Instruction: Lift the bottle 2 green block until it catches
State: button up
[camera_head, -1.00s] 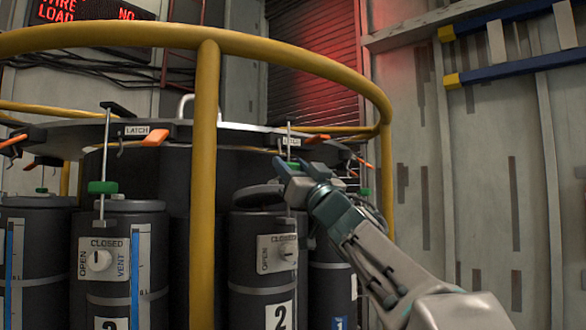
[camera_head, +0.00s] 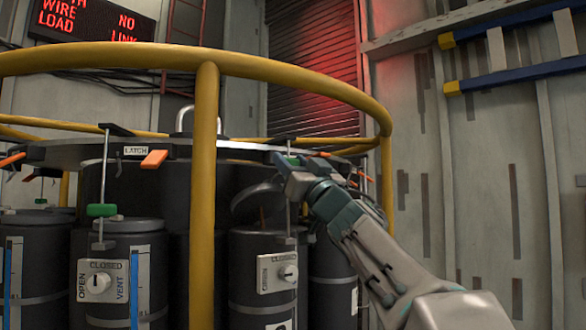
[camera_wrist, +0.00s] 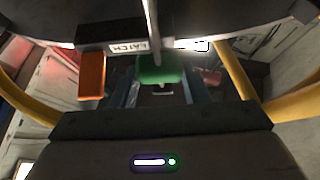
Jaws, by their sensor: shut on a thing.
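The green block (camera_head: 292,159) of bottle 2 sits on a thin vertical rod, just under the rim of the round rack plate (camera_head: 235,145). In the wrist view the green block (camera_wrist: 160,69) lies between my two fingers, with the rod running up past it. My gripper (camera_head: 288,170) is shut on it and hides most of it in the head view. Bottle 2 (camera_head: 250,305) is a dark cylinder below, its number cut off by the lower edge. Its dark lid (camera_head: 257,192) stands tilted up, clear of the bottle's top. I cannot tell whether the block has caught.
A yellow guard rail (camera_head: 206,200) rings the rack, with a post left of bottle 2. An orange latch handle (camera_wrist: 92,75) beside a LATCH label is close to my gripper in the wrist view. Another bottle (camera_head: 118,270) with its own green block (camera_head: 101,210) stands left.

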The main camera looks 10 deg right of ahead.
jog(key=o, duration=1.1)
jog(key=shift+o, duration=0.2)
jog(key=shift+f, duration=0.1)
jog(key=b+v, duration=0.4)
jog(key=v, duration=0.5)
jog(key=s+d+f+m+g+h+b, duration=0.15)
jog(key=f+m+g+h, duration=0.35)
jog(key=f, duration=1.1)
jog(key=d+f+m+g+h, duration=0.2)
jog(key=f+g+h, duration=0.3)
jog(key=f, duration=1)
jog(key=s+a+f+n+g, duration=0.1)
jog(key=s+a+f+g, duration=0.2)
jog(key=s+f, duration=0.6)
jog(key=s+a+f+n+g+y, duration=0.1)
jog(key=s+a+f+g, duration=0.2)
jog(key=s+f+g, duration=0.3)
jog(key=s+f, duration=0.4)
jog(key=f, duration=0.6)
jog(key=shift+s+f+n+b, duration=0.25)
jog(key=shift+n+b, duration=0.15)
